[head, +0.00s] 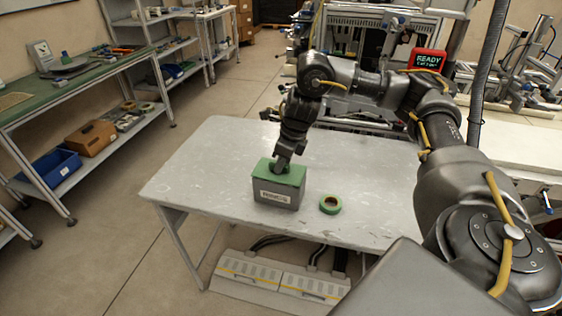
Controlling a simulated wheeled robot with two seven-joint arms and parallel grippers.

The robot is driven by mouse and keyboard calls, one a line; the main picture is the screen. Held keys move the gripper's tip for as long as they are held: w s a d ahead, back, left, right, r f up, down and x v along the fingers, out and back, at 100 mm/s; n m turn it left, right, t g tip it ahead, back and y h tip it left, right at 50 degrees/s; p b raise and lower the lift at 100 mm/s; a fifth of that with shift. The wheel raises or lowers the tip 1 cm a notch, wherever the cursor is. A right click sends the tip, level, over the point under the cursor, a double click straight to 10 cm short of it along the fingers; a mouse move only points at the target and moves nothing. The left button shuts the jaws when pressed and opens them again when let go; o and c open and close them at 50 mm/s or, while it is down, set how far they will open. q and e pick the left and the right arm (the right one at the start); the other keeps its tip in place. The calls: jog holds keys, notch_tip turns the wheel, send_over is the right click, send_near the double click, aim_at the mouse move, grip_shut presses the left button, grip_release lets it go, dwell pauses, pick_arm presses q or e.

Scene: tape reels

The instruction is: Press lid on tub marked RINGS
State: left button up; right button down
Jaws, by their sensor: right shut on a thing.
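A grey tub (265,191) stands upright on the light grey table, with a white label on its front; the lettering is too small to read for certain. A green lid (292,176) sits on top of the tub, and I see no clear gap between them. My right gripper (280,165) points down at the middle of the lid and is shut on it, by what seems a raised green part; the fingertips are partly hidden. My left gripper is not in view.
A green tape reel (330,204) lies on the table (210,165) just right of the tub. The table's left side is clear. A workbench (75,75) with a blue bin (50,172) stands at the left. A READY sign (427,60) is behind my right arm.

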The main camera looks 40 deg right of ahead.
aim_at(291, 173)
jog(key=c, duration=1.3)
grip_release()
jog(key=shift+o, duration=0.2)
jog(key=p+v, duration=0.3)
jog(key=v, duration=0.7)
jog(key=shift+r, duration=0.4)
